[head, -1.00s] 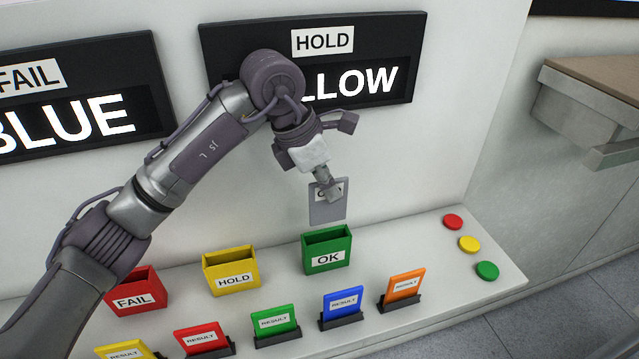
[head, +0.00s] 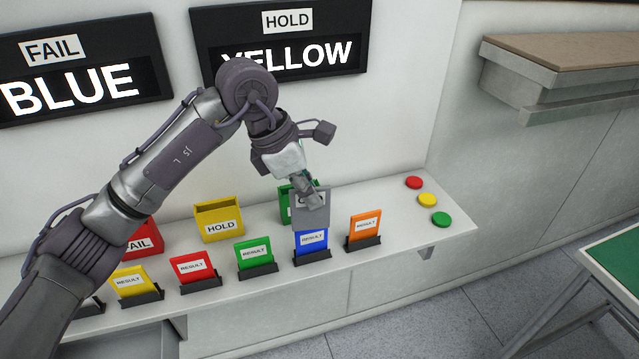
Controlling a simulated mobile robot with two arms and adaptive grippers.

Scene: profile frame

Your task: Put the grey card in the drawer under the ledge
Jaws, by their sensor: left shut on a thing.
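My left gripper (head: 312,199) is shut on the grey card (head: 304,221) and holds it upright by its upper part. In the picture the card covers much of the green OK box (head: 285,203) and sits just above the blue card (head: 312,241). I cannot tell whether it touches either. The pale ledge (head: 395,240) runs across the middle. Below its left part a grey drawer (head: 150,342) appears to stand open, partly cut off by the frame and partly hidden by my left arm. My right gripper is out of view.
Red (head: 135,242) and yellow (head: 218,222) boxes stand on the ledge. Several coloured cards, including an orange one (head: 363,228), stand in dark holders along its front. Three round buttons (head: 427,200) are at its right end. A green-topped table (head: 618,258) is at far right, with clear floor between.

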